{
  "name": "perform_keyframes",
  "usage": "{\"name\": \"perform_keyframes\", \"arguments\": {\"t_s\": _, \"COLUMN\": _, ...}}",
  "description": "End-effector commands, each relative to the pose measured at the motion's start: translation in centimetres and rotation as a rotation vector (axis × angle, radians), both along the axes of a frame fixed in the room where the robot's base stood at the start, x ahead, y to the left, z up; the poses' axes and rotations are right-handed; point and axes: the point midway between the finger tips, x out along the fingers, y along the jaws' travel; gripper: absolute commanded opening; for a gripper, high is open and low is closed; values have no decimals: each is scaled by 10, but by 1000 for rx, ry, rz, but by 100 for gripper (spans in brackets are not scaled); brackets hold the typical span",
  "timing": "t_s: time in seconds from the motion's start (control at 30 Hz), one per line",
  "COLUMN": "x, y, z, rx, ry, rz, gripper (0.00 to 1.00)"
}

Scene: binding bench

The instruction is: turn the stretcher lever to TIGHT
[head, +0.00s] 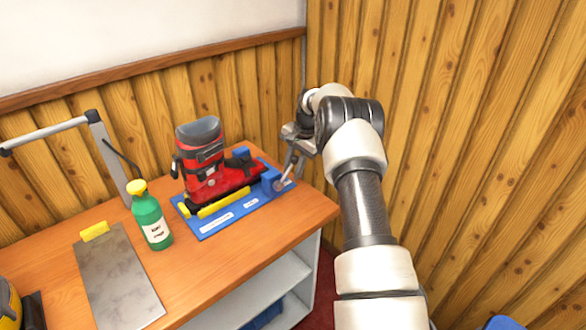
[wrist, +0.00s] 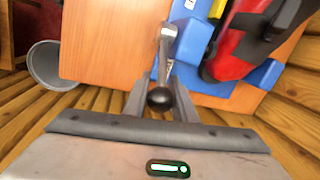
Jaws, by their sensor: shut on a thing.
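The stretcher is a blue base board (head: 230,215) on the bench, with a red and black ski boot (head: 205,170) standing on it. A blue block at the board's right end carries the metal lever (head: 287,175), which points up and right. In the wrist view the lever (wrist: 165,50) runs toward me and ends in a black knob (wrist: 160,98). My gripper (head: 296,152) is at the lever's upper end. In the wrist view my gripper (wrist: 161,82) has a finger on each side of the lever and is shut on it. Label text on the board is too small to read.
A green bottle with a yellow cap (head: 151,218), a grey plate with a yellow edge piece (head: 118,278) and a lamp arm (head: 105,150) are left of the board. A plank wall (head: 470,120) stands close on the right. A grey bin (wrist: 52,66) shows in the wrist view.

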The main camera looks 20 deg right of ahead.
Motion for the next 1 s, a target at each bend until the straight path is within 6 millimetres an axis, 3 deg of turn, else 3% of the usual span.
{"name": "perform_keyframes", "arguments": {"t_s": 0.03, "x": -1, "y": -1, "z": -2, "rx": -2, "ry": 4, "rz": -1, "gripper": 28}}
{"name": "perform_keyframes", "arguments": {"t_s": 0.13, "x": -1, "y": 0, "z": -2, "rx": -2, "ry": 3, "rz": -1, "gripper": 43}}
{"name": "perform_keyframes", "arguments": {"t_s": 0.53, "x": -1, "y": -2, "z": 8, "rx": -2, "ry": -1, "rz": 0, "gripper": 43}}
{"name": "perform_keyframes", "arguments": {"t_s": 0.67, "x": -4, "y": -6, "z": 29, "rx": -2, "ry": -1, "rz": -2, "gripper": 43}}
{"name": "perform_keyframes", "arguments": {"t_s": 1.0, "x": -16, "y": -20, "z": 111, "rx": -3, "ry": -2, "rz": -1, "gripper": 43}}
